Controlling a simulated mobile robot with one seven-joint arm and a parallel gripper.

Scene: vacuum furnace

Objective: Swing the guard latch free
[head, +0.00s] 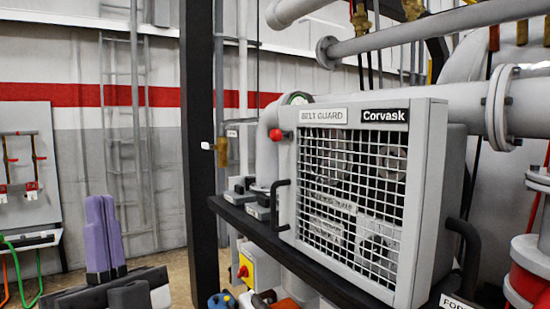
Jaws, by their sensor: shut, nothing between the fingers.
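The belt guard (426,180) is a pale box with a white wire-mesh front, labelled BELT GUARD and Corvask. It stands on a dark beam at centre right. A red knob (276,134) sits at its upper left edge; it looks like the latch's grip, but the latch arm is too small to make out. A black handle (278,208) is on the guard's left side. My gripper (101,205) is at the lower left, its purple fingers upright and together. It is shut and empty, well left of the guard and lower than the red knob.
A dark upright post (200,150) stands between my gripper and the guard. The black beam (300,262) runs under the guard. A yellow box with a red knob (246,270) is below it. Large grey pipes (430,38) cross above, and another black handle (466,235) is at the guard's right.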

